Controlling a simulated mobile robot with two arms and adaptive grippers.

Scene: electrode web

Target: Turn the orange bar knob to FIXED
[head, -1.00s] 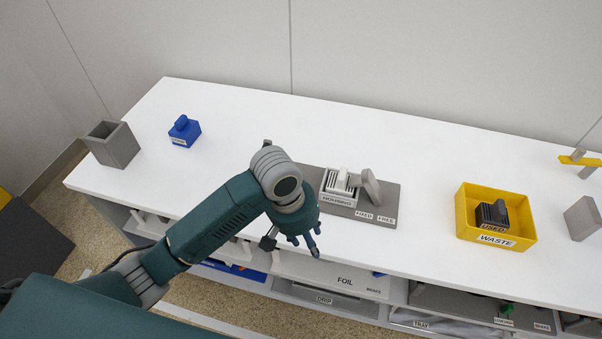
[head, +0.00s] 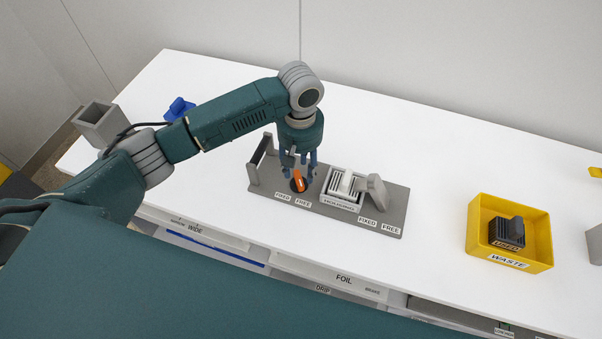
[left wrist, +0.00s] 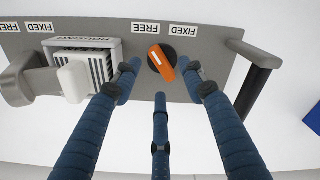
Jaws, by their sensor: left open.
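The orange bar knob (head: 299,181) sits on a black round base on the grey plate (head: 325,213), above labels reading FIXED and FREE. In the left wrist view the orange bar knob (left wrist: 161,62) lies slantwise, with a white mark at one end that points toward the FREE label (left wrist: 146,27). The FIXED label (left wrist: 183,31) is beside it. My left gripper (head: 299,170) is open, pointing down over the knob. In the left wrist view its blue fingers (left wrist: 160,85) are spread around the knob, apparently without touching it. My right gripper is not in view.
A white housing (head: 342,190) and a grey lever (head: 376,192) stand to the knob's right. A grey upright frame (head: 253,172) stands at the plate's left end. A yellow WASTE bin (head: 480,240) holds a black block. The table between plate and bin is clear.

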